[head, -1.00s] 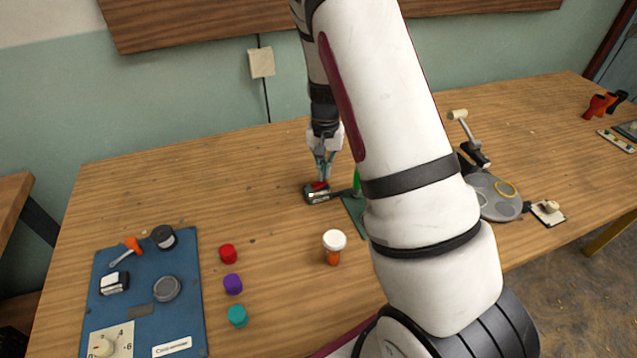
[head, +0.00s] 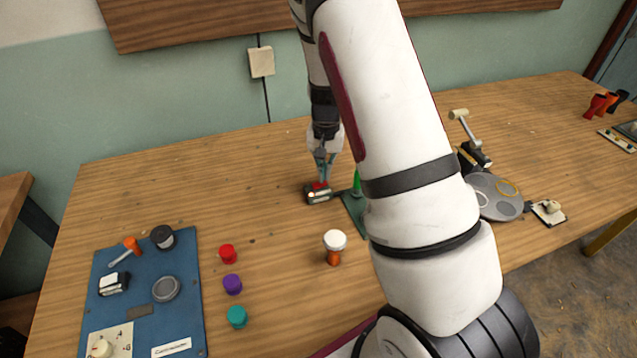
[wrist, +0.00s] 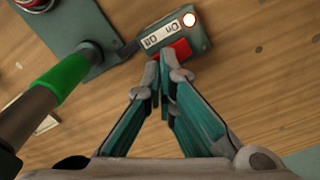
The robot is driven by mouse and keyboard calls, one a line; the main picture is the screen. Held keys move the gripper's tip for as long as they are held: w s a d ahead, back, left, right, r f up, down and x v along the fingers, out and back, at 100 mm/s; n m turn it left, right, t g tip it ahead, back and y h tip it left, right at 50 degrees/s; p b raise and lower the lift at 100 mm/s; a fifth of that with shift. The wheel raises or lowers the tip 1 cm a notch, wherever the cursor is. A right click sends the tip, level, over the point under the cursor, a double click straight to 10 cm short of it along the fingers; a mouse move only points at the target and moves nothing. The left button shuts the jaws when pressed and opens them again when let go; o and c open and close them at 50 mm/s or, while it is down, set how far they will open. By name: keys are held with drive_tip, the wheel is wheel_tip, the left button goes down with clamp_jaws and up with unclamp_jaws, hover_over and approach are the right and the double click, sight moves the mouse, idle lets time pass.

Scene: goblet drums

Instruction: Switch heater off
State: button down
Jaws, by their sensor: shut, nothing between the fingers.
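A small dark green switch box (head: 327,195) sits on the wooden table below my gripper (head: 321,176). Which way the rocker is tilted is hard to tell. A cable runs from the box to a green plate (wrist: 82,48).
A green-handled tool (wrist: 63,80) stands over the plate, close beside my fingers. A white-capped orange bottle (head: 334,246), several coloured caps and a blue panel (head: 195,300) lie left and front. A grey round device (head: 492,197) is on the right. Table behind the box is clear.

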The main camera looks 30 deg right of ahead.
sight(325, 182)
drive_tip(key=shift+f+b, duration=0.45)
drive_tip(key=shift+f, duration=0.45)
idle(0.3)
drive_tip(key=shift+r, duration=0.15)
drive_tip(key=shift+r+p, duration=1.7)
drive_tip(key=shift+r, duration=1.7)
